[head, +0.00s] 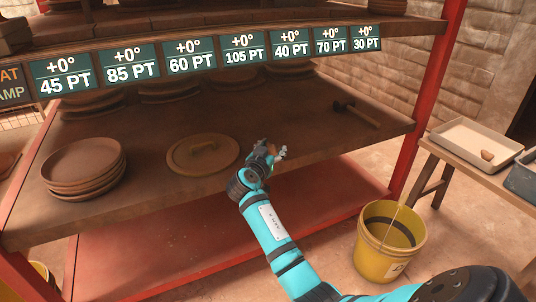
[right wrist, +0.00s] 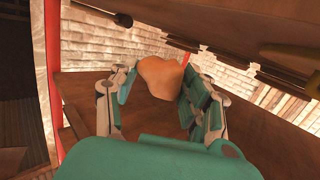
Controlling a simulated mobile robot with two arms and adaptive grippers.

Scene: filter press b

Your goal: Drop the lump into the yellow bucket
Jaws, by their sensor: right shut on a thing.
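My right gripper (head: 273,150) reaches over the shelf of the red-framed rack in the head view. In the right wrist view, this gripper (right wrist: 160,95) is shut on an orange-brown lump (right wrist: 158,75), which sits between its two fingers. In the head view the lump is small and mostly covered by the fingers. The yellow bucket (head: 377,262) stands on the floor at the lower right, right of the rack, with a dark band inside. The gripper is above and to the left of it, well apart. My left gripper is not in view.
A round lidded plate (head: 203,154) and stacked brown plates (head: 85,170) lie on the shelf (head: 140,130). A hammer-like tool (head: 357,113) lies at its right. A red post (head: 430,100) stands between shelf and side table. A white tray (head: 470,142) there holds another brown lump (head: 487,154).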

